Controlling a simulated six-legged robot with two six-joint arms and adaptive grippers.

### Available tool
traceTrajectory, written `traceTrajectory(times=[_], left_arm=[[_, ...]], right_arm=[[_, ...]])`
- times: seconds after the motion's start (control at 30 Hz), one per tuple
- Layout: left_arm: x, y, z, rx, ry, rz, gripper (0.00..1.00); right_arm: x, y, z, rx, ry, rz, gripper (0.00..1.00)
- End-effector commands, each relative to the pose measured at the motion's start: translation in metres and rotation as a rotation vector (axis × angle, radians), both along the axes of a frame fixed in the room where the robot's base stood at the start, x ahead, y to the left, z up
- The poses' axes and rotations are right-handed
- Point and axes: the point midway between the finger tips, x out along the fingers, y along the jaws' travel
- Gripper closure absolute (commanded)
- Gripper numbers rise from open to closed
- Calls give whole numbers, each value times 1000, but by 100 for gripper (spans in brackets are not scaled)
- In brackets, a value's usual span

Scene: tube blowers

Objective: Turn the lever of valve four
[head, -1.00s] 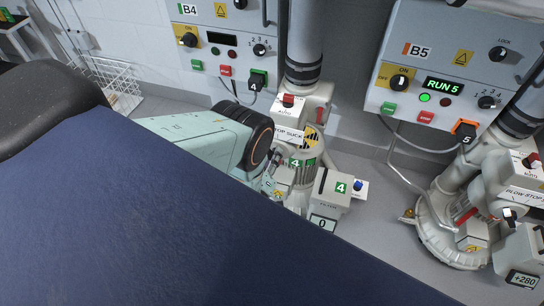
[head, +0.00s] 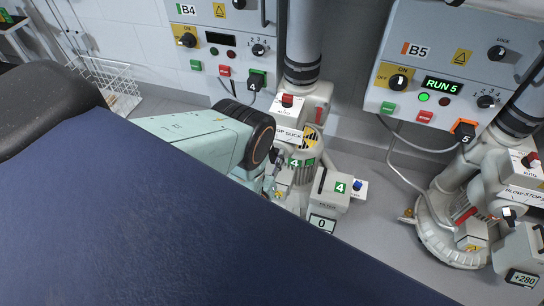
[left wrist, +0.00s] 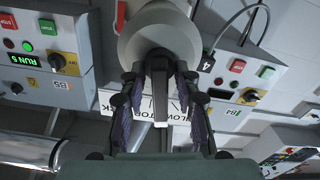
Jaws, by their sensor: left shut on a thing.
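Blower four (head: 305,160) stands at the middle of the head view, marked with green 4 labels, with a BLOW STOP SUCK plate (head: 288,133) partly hidden by my left arm. My left gripper (head: 277,165) is at the near side of this blower, mostly hidden behind my own wrist. In the left wrist view, the picture is upside down and the two fingers of this gripper (left wrist: 160,88) stand on either side of the dark valve lever (left wrist: 160,95). They are shut on it, in front of the plate (left wrist: 178,116). My right gripper is in neither view.
A filter box with display 0 (head: 322,222) sits low beside blower four. Control box B4 (head: 222,45) is on the wall with its display dark. Box B5 (head: 450,70) reads RUN 5, above the running blower five (head: 465,215). A wire basket (head: 110,88) stands at the left.

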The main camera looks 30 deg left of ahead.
Motion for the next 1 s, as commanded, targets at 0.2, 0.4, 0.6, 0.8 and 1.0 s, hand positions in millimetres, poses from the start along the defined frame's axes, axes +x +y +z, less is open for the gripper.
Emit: traceTrajectory(times=[0.2, 0.4, 0.6, 0.8, 1.0], left_arm=[[0, -2, -1, 121, 33, -2, 100], [0, -2, -1, 187, 49, -2, 100], [0, -3, -1, 213, 55, -2, 100], [0, -3, -1, 216, 56, -2, 100], [0, -3, -1, 215, 56, -2, 66]], right_arm=[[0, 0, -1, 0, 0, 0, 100], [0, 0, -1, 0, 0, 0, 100], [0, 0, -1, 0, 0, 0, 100], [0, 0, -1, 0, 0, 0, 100], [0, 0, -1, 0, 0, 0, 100]])
